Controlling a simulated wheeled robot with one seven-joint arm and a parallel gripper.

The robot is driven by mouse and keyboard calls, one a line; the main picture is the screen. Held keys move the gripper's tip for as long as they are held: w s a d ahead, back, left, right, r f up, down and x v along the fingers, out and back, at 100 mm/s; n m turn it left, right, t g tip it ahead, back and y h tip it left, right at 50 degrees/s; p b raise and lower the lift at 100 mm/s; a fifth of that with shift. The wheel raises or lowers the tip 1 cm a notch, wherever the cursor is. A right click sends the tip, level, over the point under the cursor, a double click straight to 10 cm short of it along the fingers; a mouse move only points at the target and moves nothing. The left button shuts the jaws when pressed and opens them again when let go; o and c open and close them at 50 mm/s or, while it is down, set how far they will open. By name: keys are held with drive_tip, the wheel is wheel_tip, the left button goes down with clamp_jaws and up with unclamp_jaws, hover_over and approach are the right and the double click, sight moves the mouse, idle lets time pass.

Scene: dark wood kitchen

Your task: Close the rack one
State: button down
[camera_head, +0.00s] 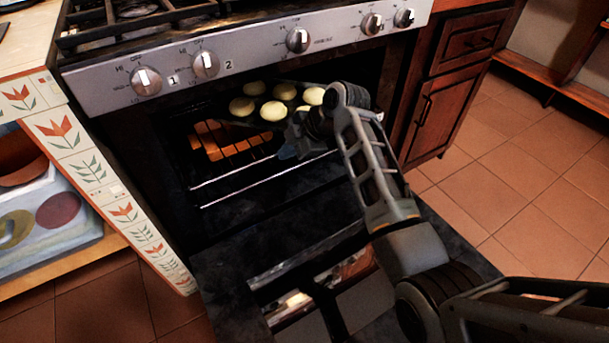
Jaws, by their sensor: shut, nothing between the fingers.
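The oven stands with its door (225,280) folded down. A dark tray (270,125) with several pale round buns (273,110) sits high in the oven cavity. A wire rack (260,187) shows below it, with its bright front bars across the opening. I cannot tell which rack is rack one. My gripper (287,152) is shut and empty, in front of the oven opening, just below the tray and above the wire rack's front bars. I cannot tell whether it touches either. My arm hides the right part of the opening.
A control panel with knobs (298,40) runs above the opening, under the stovetop grates (140,20). A tiled counter (85,160) stands left, a wooden cabinet (440,95) right. Free tiled floor (530,150) lies at the right.

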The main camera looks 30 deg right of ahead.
sight(267, 138)
drive_tip(key=w+b, duration=0.2)
drive_tip(key=w, duration=0.4)
drive_tip(key=shift+f, duration=0.15)
drive_tip(key=shift+w+b, duration=0.35)
drive_tip(key=shift+w, duration=0.3)
drive_tip(key=shift+w+r, duration=0.2)
